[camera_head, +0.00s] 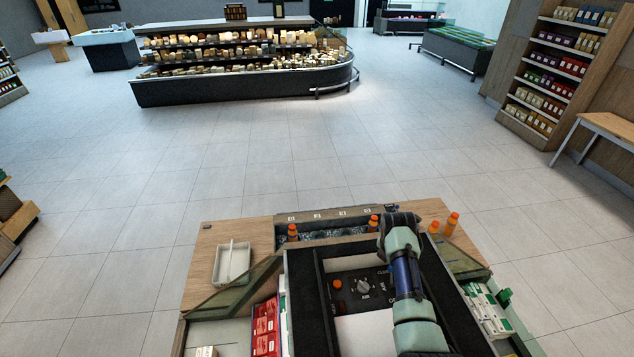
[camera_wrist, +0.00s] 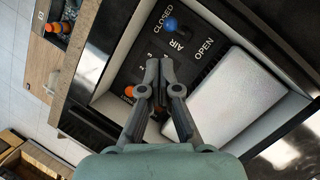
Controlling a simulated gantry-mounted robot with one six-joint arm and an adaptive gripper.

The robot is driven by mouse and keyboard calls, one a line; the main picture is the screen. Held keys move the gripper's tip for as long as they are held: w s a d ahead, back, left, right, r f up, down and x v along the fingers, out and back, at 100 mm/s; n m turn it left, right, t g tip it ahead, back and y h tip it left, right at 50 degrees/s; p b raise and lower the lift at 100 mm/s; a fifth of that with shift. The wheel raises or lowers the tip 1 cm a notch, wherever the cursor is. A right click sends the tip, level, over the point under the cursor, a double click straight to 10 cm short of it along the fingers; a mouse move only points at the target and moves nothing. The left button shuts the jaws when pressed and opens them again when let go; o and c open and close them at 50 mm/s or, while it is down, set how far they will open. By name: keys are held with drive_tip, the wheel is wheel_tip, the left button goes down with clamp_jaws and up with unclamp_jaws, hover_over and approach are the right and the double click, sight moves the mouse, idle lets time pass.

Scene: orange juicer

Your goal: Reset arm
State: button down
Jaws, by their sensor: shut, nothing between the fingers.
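My gripper (camera_wrist: 159,64) shows in the wrist view with its two fingers together and nothing between them. It hangs over a dark control panel (camera_wrist: 203,22) marked CLOSED, AIR and OPEN. A blue knob (camera_wrist: 170,24) on the panel lies just beyond the fingertips, toward the CLOSED label. An orange button (camera_wrist: 128,91) sits left of the fingers, partly hidden. In the head view my arm reaches over the right side of the station, and the panel (camera_head: 352,292) with its orange button (camera_head: 337,284) shows left of it. The fingers cannot be made out in the head view.
A white block (camera_wrist: 235,88) lies beside the panel inside the dark frame. Orange bottles (camera_head: 452,224) stand at the back of the counter, some close to my arm. A white tray (camera_head: 232,262) sits at left; red packs (camera_head: 266,325) lie below it. Open floor lies beyond.

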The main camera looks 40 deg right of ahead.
drive_tip(key=w+a+r+m+t, duration=0.2)
drive_tip(key=w+a+m, duration=0.15)
drive_tip(key=a, duration=0.55)
drive_tip(key=w+a+r+m+t, duration=0.2)
drive_tip(key=w+a, duration=0.3)
drive_tip(key=a, duration=0.4)
drive_tip(key=w+a+r+m+t, duration=0.2)
drive_tip(key=w+a+r+m, duration=0.15)
drive_tip(key=a, duration=0.45)
drive_tip(key=s+a+r+m+t+y, duration=0.1)
drive_tip(key=s+a+r+m, duration=0.2)
drive_tip(key=a, duration=0.6)
drive_tip(key=s+a+r+m+t+y, duration=0.1)
drive_tip(key=s+a+r, duration=0.3)
drive_tip(key=a, duration=0.5)
drive_tip(key=s+a+r+m+t+y, duration=0.2)
drive_tip(key=s+a+r+m+t, duration=0.1)
drive_tip(key=a, duration=0.6)
drive_tip(key=shift+s+a+r+m, duration=0.15)
drive_tip(key=shift+s+r+m, duration=0.6)
drive_tip(key=shift+r+m, duration=0.1)
